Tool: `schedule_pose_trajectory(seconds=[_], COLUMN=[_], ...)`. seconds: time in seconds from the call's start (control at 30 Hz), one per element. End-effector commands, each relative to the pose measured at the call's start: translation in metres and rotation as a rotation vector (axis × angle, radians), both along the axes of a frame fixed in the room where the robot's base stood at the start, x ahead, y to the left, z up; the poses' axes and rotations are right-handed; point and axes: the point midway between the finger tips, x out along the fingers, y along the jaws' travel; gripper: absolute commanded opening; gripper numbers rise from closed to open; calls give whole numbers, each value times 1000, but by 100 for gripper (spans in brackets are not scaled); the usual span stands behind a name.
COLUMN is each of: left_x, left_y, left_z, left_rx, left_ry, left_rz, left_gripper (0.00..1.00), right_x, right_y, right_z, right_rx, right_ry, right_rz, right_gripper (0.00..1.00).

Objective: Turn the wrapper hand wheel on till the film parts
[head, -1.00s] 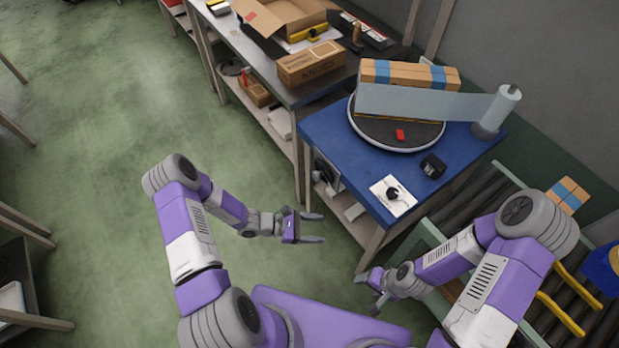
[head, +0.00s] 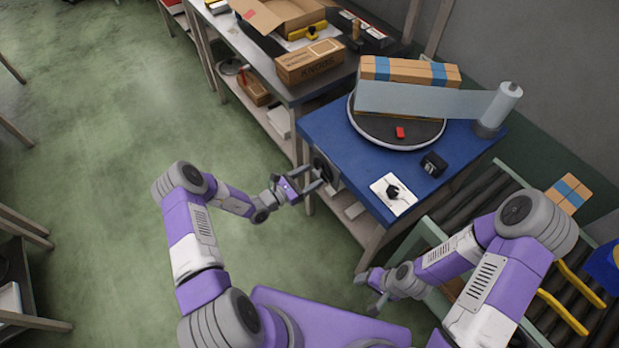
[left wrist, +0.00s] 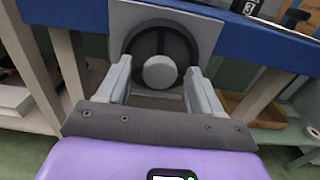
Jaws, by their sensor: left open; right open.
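The hand wheel (left wrist: 180,45) is a dark ring with a pale hub, on a grey plate under the blue table's edge. In the head view the hand wheel (head: 322,170) is seen edge-on, partly behind my gripper. My left gripper (head: 316,180) is open, its fingers pointing at the wheel. In the left wrist view the open fingers (left wrist: 160,78) flank the hub; contact cannot be told. The film (head: 420,98) stretches from the wrapped box (head: 410,72) on the turntable (head: 385,133) to the roll (head: 500,105), unbroken. My right gripper (head: 370,290) is low beside the conveyor, apart from the wheel.
A roller conveyor (head: 490,208) lies at right.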

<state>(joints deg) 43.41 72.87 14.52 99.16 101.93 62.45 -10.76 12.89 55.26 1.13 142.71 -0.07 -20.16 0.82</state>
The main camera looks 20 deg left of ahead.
Motion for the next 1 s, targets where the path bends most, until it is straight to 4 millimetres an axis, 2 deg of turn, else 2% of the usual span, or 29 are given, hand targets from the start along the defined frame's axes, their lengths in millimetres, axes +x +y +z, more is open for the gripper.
schedule_pose_trajectory(seconds=[0.23,0.5,0.6,1.0], left_x=[0,0,0,-1], left_y=[-1,-1,-1,-1], left_z=[0,0,0,0], left_rx=[0,1,1,89], left_ry=[0,1,1,-68], left_rz=[-1,-1,-1,-2], left_gripper=[65,23,12,12], right_x=[0,0,0,0], right_y=[0,0,0,0], right_z=[0,0,0,6], right_rx=[0,0,0,0], right_ry=[0,0,0,0], right_rz=[0,0,0,0], right_gripper=[64,64,64,64])
